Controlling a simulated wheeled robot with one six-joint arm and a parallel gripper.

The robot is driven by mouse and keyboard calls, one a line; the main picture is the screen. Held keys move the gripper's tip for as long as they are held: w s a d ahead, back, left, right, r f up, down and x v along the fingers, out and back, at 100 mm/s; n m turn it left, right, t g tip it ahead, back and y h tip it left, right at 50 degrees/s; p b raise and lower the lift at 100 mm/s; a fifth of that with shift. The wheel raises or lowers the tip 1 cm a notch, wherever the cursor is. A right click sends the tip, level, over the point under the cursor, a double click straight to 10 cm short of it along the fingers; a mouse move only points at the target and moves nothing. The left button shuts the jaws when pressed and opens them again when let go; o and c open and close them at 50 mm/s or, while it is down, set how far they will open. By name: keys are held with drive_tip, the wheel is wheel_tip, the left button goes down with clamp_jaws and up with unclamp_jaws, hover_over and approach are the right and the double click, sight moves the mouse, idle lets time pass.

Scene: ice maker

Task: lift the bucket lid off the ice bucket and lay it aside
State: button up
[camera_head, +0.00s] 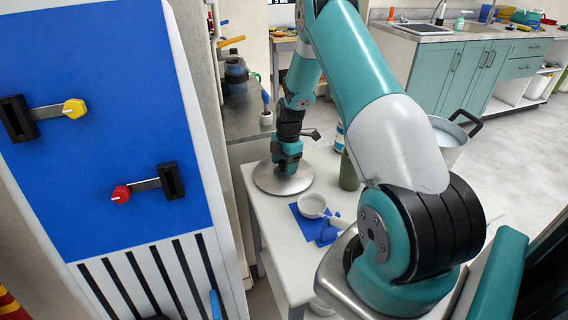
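The bucket lid (266,181) is a round, shiny steel disc at the far left corner of the white table (272,218). It lies nearly level, on the tabletop or just above it; I cannot tell which. My gripper (287,165) points straight down at the lid's middle and is shut on it; the fingertips hide the grip point. The ice bucket (447,138) is a grey pail with a black handle, at the right behind my arm. Its top is uncovered and pale inside; my arm hides much of its body.
A white scoop or small pan (311,205) lies on a blue mat (303,224) near the lid. A green bottle (348,172) stands behind it. The blue-fronted machine (100,130) with two levers stands close at the left. Teal cabinets (455,75) are farther back.

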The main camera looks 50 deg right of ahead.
drive_tip(key=shift+r, duration=0.1)
wheel_tip(320, 180, up, 17)
drive_tip(key=d, duration=0.2)
drive_tip(key=shift+s+b, duration=0.2)
drive_tip(key=shift+b, duration=0.15)
drive_tip(key=shift+r, duration=0.1)
drive_tip(key=s+a+r+m+y+p, duration=0.1)
drive_tip(key=s+a+r+m, duration=0.15)
drive_tip(key=a+r, duration=0.7)
drive_tip(key=s+a+r+m+p, duration=0.2)
drive_tip(key=s+a+r, duration=0.15)
drive_tip(key=a, duration=1.25)
drive_tip(key=s+a+r+m+y, duration=0.1)
drive_tip(key=s+a+m, duration=0.1)
drive_tip(key=s+a, duration=0.4)
drive_tip(key=s+a+r+m+p, duration=0.1)
drive_tip(key=s+a, duration=0.5)
drive_tip(key=s, duration=0.6)
drive_tip(key=shift+s+a+r+m+y, duration=0.25)
drive_tip(key=shift+a+m+y, duration=0.15)
drive_tip(key=shift+m, duration=0.35)
